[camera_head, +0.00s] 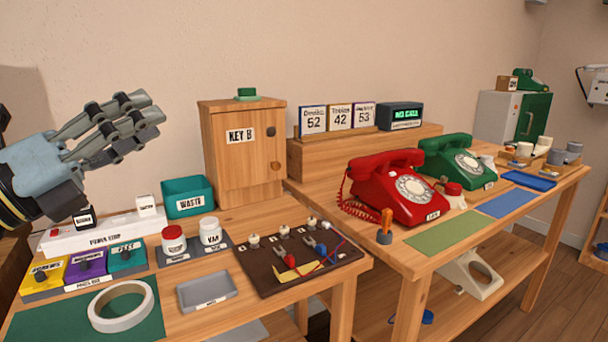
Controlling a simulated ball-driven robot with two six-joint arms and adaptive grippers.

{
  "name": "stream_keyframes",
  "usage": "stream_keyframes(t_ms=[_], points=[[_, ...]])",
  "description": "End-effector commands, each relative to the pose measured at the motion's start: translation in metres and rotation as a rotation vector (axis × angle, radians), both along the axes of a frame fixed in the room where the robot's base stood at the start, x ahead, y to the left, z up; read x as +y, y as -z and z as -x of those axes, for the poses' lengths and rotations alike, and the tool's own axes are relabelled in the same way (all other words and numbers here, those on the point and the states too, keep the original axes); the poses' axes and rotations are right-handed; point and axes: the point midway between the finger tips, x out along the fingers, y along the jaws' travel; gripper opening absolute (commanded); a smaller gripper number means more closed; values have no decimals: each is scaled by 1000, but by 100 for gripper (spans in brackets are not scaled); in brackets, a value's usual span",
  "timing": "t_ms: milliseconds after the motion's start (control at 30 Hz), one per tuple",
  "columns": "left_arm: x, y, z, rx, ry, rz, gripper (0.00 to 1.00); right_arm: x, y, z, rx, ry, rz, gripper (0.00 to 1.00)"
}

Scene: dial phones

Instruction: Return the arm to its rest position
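My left gripper (152,113) is raised at the left of the view, and its arm comes in from the left edge. Its fingers point to the right and stand apart, with nothing seen between them. It is in the air above the power strip (105,233) and the teal waste bin (188,197), left of the wooden KEY B cabinet (242,150), and appears clear of them. My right gripper is not in view.
The near bench holds a tape roll (121,305), a grey tray (206,291), jars and a dark tool board (299,262). A red phone (395,190) and a green phone (457,160) stand on the right bench. The wall above is clear.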

Motion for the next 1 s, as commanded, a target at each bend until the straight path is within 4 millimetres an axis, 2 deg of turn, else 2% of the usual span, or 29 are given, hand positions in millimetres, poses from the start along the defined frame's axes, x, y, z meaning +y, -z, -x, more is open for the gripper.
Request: stream_keyframes(t_ms=[67, 167, 200, 267, 300, 367, 400, 500, 600, 800, 933, 1000], points=[[30, -3, -2, 112, -132, 304, 36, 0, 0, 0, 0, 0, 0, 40], [79, 20, 0, 292, -319, 688, 36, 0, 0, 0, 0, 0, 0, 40], [97, 38, 4, 376, -399, 834, 36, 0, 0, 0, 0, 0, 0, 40], [119, 74, 16, 510, -525, 1046, 36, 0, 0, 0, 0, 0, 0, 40], [130, 101, 29, 606, -613, 1177, 36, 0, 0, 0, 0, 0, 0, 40], [138, 143, 53, 750, -746, 1353, 36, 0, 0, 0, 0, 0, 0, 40], [139, 168, 70, 837, -827, 1446, 36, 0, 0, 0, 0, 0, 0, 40], [132, 216, 112, 1024, -1000, 1613, 36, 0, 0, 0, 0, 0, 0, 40], [119, 248, 150, 1174, -1143, 1716, 36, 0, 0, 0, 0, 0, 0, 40], [88, 283, 219, 1421, -1384, 1826, 36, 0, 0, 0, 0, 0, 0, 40], [67, 295, 263, 1570, -1533, 1856, 36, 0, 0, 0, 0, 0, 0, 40], [72, 322, 254, 1562, -1544, 1851, 36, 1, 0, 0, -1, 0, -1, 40]])
